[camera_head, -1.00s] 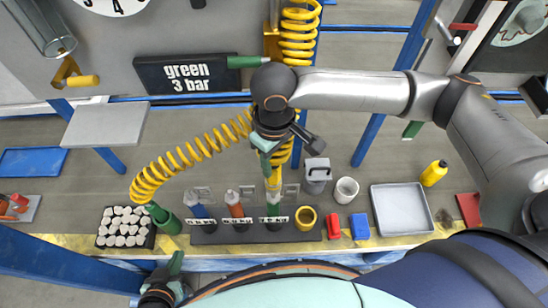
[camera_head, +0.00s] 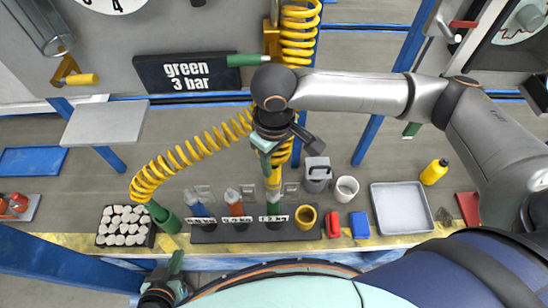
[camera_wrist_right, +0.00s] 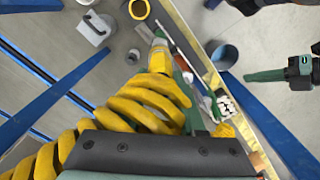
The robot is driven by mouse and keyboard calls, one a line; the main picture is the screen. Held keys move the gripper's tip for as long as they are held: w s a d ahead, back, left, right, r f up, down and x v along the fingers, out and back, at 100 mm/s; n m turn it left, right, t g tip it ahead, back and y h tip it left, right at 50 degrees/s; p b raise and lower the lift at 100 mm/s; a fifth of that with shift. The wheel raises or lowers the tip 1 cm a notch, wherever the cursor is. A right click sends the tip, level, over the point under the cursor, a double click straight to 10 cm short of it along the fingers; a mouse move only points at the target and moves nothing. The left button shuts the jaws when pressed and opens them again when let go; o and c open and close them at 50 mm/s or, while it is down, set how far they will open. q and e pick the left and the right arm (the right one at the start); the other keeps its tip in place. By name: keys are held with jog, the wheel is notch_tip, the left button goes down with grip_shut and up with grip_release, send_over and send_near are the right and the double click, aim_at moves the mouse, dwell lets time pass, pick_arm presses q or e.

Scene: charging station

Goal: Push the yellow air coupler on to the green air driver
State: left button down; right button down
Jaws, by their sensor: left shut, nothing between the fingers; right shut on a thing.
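The yellow air coupler (camera_head: 273,179) hangs at the end of a coiled yellow hose, and my right gripper (camera_head: 268,166) is shut on it. In the right wrist view the coupler (camera_wrist_right: 160,58) points at the green air driver (camera_wrist_right: 146,33). The green driver (camera_head: 273,208) stands upright in the dark rack, directly below the coupler. Their ends appear to meet, but I cannot tell how far the coupler is on. My left gripper (camera_head: 176,263) is shut and empty near the table's front edge, well left of the driver; it also shows in the right wrist view (camera_wrist_right: 262,75).
Blue (camera_head: 199,212) and orange (camera_head: 235,208) drivers stand left in the rack (camera_head: 215,236). A yellow ring cup (camera_head: 306,217) is just right. A sign (camera_head: 187,73) reads "green 3 bar".

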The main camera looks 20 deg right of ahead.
jog(key=shift+f+b, duration=0.7)
jog(key=shift+f, duration=1.75)
jog(key=shift+c, duration=2.2)
grip_release()
jog(key=shift+r, duration=0.1)
notch_tip(320, 180, up, 12)
jog(key=shift+r+p, duration=0.2)
jog(key=shift+p, duration=0.2)
jog(key=shift+s, duration=0.1)
